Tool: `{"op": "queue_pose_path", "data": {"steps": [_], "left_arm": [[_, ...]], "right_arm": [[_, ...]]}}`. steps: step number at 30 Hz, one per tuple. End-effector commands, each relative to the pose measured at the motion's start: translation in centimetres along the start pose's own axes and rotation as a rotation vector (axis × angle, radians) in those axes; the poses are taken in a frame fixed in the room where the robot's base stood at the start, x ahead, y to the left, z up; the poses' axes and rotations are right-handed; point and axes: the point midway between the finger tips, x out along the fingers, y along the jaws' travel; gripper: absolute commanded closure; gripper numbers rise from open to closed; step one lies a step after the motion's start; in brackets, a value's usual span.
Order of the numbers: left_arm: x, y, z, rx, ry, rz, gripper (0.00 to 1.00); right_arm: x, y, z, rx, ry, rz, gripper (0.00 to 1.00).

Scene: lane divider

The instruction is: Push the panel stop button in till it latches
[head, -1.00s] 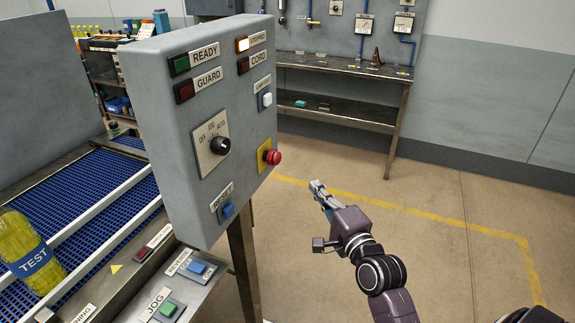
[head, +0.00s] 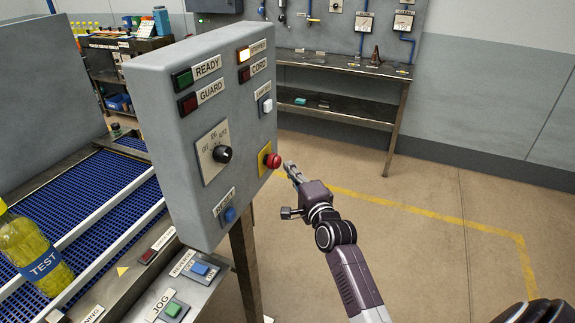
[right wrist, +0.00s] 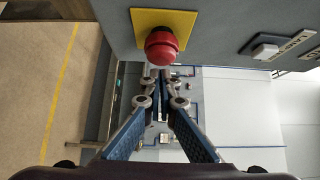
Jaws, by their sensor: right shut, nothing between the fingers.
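The panel stop button (head: 273,160) is a red mushroom head on a yellow plate, low on the right of the grey control panel (head: 165,110). It stands out from the plate. In the right wrist view the red button (right wrist: 162,47) is at the top centre, just above and beyond the fingertips. My right gripper (head: 289,166) is shut and empty, its tips close to the button's right side. In the right wrist view its fingers (right wrist: 160,78) meet just below the button; whether they touch it I cannot tell. My left gripper is not in view.
The panel also carries a rotary switch (head: 222,154), a blue button (head: 230,214) and a white button (head: 267,105). A conveyor with a yellow TEST bottle (head: 38,250) lies at left. A workbench (head: 345,120) stands behind. The floor at right is clear.

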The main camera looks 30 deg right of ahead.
Motion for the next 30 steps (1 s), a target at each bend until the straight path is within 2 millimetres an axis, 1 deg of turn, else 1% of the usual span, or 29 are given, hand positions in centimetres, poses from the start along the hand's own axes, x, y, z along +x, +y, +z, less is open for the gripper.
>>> {"op": "queue_pose_path", "data": {"steps": [1, 4, 15, 17, 22, 30], "left_arm": [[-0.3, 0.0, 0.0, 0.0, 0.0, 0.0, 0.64], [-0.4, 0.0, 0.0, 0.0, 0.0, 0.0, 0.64], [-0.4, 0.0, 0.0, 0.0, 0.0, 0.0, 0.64], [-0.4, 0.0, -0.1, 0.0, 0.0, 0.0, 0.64], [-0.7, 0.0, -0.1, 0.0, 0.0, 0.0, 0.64], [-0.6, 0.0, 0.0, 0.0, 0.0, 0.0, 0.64]], "right_arm": [[0.3, -0.1, 0.3, 0.002, 0.0, 0.0, 1.0], [0.6, 0.0, 0.6, 0.001, 0.0, 0.001, 1.0], [0.7, 0.1, 0.8, 0.001, 0.0, 0.001, 1.0], [0.9, 0.0, 1.0, 0.002, 0.0, 0.0, 1.0], [2.2, -0.1, 2.3, 0.004, -0.001, -0.001, 1.0], [2.3, -0.2, 2.6, 0.002, -0.005, -0.003, 1.0]]}}
